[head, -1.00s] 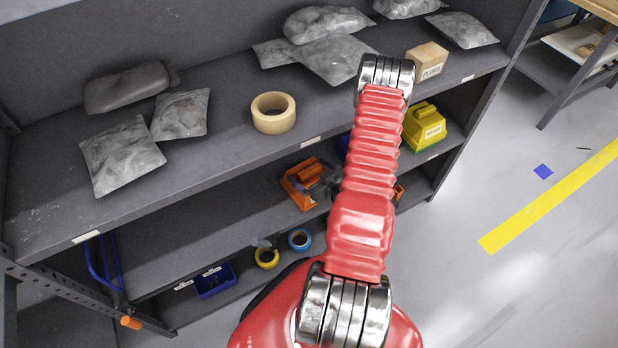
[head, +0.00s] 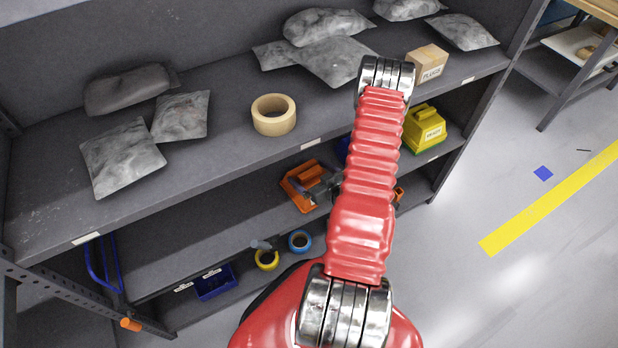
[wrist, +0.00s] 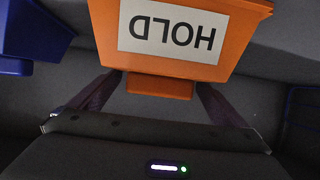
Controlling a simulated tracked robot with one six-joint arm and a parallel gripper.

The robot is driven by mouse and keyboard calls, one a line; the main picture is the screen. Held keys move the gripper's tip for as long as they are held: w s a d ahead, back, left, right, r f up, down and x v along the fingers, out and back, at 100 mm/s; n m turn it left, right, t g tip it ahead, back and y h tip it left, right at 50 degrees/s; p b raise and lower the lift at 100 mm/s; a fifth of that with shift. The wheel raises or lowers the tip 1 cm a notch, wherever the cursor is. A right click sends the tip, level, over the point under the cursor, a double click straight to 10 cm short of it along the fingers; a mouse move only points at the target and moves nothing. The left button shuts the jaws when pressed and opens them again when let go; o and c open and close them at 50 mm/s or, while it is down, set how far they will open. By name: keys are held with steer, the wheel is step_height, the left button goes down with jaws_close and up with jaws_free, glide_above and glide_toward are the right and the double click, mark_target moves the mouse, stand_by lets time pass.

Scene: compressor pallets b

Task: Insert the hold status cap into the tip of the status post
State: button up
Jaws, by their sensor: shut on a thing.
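The hold status cap is an orange block (head: 301,188) at the middle shelf in the head view, partly hidden by my arm. In the wrist view the orange cap (wrist: 228,62) fills the top centre, with a white label reading HOLD upside down. My gripper (wrist: 158,88) has its dark fingers shut on the cap's narrower lower part. In the head view my gripper (head: 325,187) is a dark shape right of the cap, mostly behind my red arm. I cannot make out the status post in either view. Whether the cap touches the shelf is unclear.
A yellow-green READY block (head: 425,130) stands right of my arm. A blue object (wrist: 28,35) is left of the cap in the wrist view. The upper shelf holds a tape roll (head: 273,115), grey bags and a PLUGS box (head: 427,64). Tape rings (head: 300,241) lie below.

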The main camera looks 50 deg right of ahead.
steer(key=shift+r, duration=0.2)
steer(key=shift+r, duration=4.85)
steer(key=shift+s, duration=0.15)
